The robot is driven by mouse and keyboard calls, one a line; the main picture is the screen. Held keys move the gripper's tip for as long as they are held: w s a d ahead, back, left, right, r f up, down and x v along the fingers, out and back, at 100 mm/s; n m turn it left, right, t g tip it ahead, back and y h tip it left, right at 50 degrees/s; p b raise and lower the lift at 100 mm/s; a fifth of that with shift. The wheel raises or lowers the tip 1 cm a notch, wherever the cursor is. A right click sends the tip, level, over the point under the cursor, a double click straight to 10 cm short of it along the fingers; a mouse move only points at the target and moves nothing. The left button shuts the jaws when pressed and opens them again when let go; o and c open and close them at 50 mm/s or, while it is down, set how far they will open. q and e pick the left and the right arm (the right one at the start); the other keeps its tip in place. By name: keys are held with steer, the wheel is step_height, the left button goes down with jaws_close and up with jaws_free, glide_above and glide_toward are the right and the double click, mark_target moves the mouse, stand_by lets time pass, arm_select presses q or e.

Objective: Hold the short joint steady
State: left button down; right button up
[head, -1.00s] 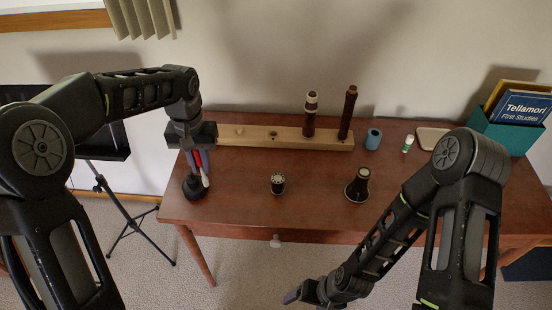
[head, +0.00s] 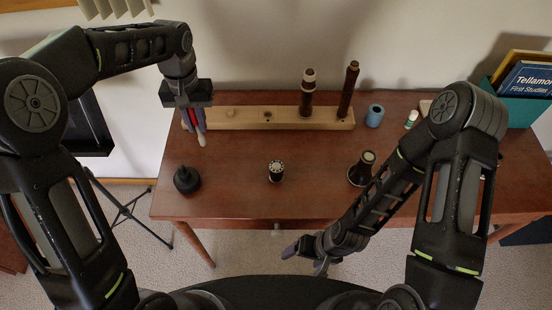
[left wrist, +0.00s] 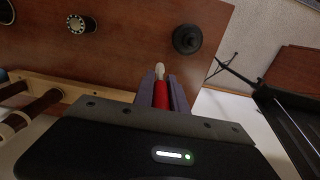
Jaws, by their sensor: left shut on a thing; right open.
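My left gripper (head: 195,127) is shut on a slim red thing (head: 191,117) with a pale rounded tip, held point-down over the table's left side. The left wrist view shows the red body (left wrist: 160,94) between the purple fingers. Two dark wooden joints stand in the pegged wooden rack (head: 248,119): a thicker one with pale bands (head: 307,100) and a slimmer one (head: 348,90). A short dark piece with a pale ring (head: 276,171) and a flared dark piece (head: 361,170) stand on the table. I cannot tell which is the short joint. My right gripper (head: 305,260) is open and empty, before the table's front edge.
A black round-based holder (head: 187,180) stands at the table's front left. A blue cylinder (head: 374,116), a small white-and-green tube (head: 411,119) and a teal book box (head: 516,106) are at the back right.

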arm_select(q)
steer(key=shift+s+d+r, duration=0.2)
steer(key=shift+s+r, duration=0.1)
steer(key=shift+s, duration=0.15)
steer(key=s+d+r+m, duration=0.1)
steer(key=d+r, duration=0.3)
steer(key=d, duration=0.5)
steer(key=s+d+r+m, duration=0.2)
steer(key=d+r+m, duration=0.2)
steer(key=d, duration=0.6)
steer(key=shift+d+m, duration=0.15)
steer(key=shift+m, duration=0.15)
arm_select(e)
steer(key=shift+s+r, duration=0.15)
steer(key=shift+s, duration=0.35)
arm_select(q)
steer(key=shift+f, duration=0.15)
steer(key=shift+f, duration=1.95)
